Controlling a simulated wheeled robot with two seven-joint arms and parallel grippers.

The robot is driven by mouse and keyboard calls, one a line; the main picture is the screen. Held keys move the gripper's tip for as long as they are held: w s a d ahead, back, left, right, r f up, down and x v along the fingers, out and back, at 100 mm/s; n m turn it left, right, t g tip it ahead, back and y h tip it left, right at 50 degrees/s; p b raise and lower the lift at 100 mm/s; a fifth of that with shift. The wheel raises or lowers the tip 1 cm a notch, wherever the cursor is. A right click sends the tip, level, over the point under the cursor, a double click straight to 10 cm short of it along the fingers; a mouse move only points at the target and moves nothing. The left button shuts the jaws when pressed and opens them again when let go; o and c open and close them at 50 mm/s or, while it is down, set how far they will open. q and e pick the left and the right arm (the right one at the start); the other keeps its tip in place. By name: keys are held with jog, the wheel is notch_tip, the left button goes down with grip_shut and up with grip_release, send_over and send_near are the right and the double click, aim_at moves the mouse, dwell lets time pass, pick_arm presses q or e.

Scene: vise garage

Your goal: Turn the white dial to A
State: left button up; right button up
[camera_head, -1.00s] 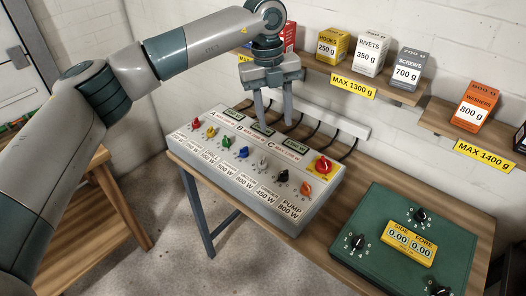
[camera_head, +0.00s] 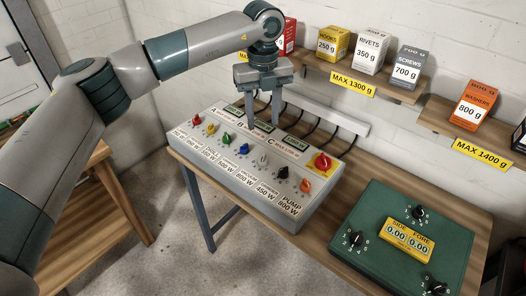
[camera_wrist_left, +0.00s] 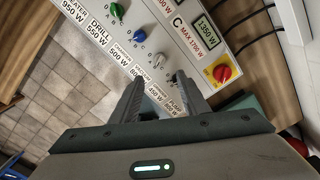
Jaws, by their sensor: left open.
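The white dial (camera_head: 263,160) is in the row of coloured dials on the grey control box (camera_head: 300,219). In the left wrist view the white dial (camera_wrist_left: 159,61) lies just beyond and between my fingertips, with small letters around it. I cannot clearly tell which letter it points to. My left gripper (camera_head: 263,121) is open and empty, fingers pointing down above the box, behind the white dial in the head view. In the left wrist view my left gripper (camera_wrist_left: 159,80) is apart from the dial. My right gripper is not in view.
Blue (camera_head: 244,149) and black (camera_head: 283,172) dials flank the white one closely. A red knob (camera_head: 322,162) sits on a yellow plate at the box's right. A green panel (camera_head: 375,225) stands on the table at right. Shelves with boxes (camera_head: 368,53) line the wall behind.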

aim_at(263, 156)
pick_arm(q)
notch_tip(263, 156, down, 12)
jog(key=p, duration=0.4)
jog(key=shift+f, duration=0.25)
jog(key=shift+f+p, duration=0.3)
jog(key=shift+f, duration=0.35)
grip_shut()
